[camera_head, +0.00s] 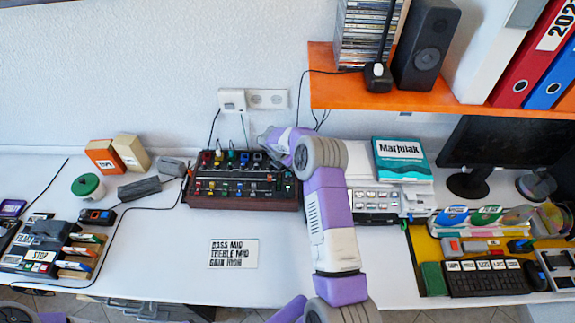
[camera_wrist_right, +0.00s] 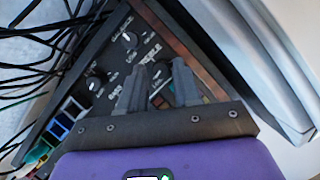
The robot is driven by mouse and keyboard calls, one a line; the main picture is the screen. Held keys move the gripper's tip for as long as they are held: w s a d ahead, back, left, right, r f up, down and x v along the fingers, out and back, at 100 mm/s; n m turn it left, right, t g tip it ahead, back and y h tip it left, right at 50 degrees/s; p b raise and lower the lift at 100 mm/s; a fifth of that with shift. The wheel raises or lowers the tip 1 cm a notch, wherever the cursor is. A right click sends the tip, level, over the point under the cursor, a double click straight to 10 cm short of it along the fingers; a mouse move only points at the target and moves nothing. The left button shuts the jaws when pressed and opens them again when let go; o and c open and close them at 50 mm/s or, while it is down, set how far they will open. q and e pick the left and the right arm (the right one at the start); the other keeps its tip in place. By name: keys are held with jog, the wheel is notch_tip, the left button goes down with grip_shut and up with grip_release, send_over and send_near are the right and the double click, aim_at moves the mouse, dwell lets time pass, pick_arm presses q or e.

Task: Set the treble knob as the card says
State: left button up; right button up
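The amplifier box (camera_head: 243,201), dark with wood-coloured sides and several knobs and coloured jacks, stands on the white desk against the wall. My left gripper is out of view.
Two other knobs, (camera_wrist_right: 130,39) and (camera_wrist_right: 95,82), sit close to the fingers. Black cables rise behind the box to the wall socket (camera_head: 268,98). The orange shelf (camera_head: 440,101) overhangs to the right. The desk around the card is clear.

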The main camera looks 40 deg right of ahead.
jog(key=shift+d+f, duration=0.15)
jog(key=shift+f, duration=0.2)
grip_shut()
jog(key=shift+m+g+b, duration=0.3)
jog(key=shift+m+b, duration=0.05)
jog(key=shift+m, duration=0.45)
grip_release()
